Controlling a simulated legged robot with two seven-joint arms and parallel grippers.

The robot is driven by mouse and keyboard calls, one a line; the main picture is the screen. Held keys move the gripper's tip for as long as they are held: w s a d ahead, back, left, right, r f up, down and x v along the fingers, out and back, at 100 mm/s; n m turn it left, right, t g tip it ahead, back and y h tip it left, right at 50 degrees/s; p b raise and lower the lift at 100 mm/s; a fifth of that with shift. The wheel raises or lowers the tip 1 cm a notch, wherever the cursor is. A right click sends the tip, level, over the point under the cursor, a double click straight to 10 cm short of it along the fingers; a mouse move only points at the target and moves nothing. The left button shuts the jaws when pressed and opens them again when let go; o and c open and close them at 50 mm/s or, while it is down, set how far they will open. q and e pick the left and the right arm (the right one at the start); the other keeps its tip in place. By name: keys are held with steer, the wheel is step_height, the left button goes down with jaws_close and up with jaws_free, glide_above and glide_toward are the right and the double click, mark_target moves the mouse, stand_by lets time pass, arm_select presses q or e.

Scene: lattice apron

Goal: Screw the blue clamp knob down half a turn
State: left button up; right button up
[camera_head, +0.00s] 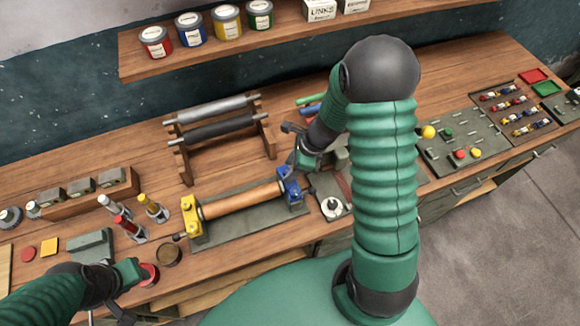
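A blue clamp (292,190) stands at the right end of an orange-brown roller (242,199), which lies over a dark green base plate (247,231). A yellow clamp (194,222) holds the roller's left end. My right gripper (291,168) reaches down to the top of the blue clamp. Its fingers are small and partly hidden, so I cannot tell whether they touch the knob or are closed on it. The knob is not clearly distinct from the clamp. My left gripper (124,309) is at the lower left, away from the roller; its opening is unclear.
A wooden rack (182,160) with dark rollers stands behind the clamps. A grey plate with a white round piece (331,206) lies right of the blue clamp. A shelf (190,54) holds paint cans.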

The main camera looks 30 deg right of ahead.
steer(key=shift+r, duration=0.1)
arm_select(q)
steer(key=shift+r, duration=0.1)
arm_select(e)
steer(key=v, duration=1.6)
steer(key=shift+d+r, duration=0.25)
steer(key=shift+d, duration=0.05)
steer(key=shift+s, duration=0.15)
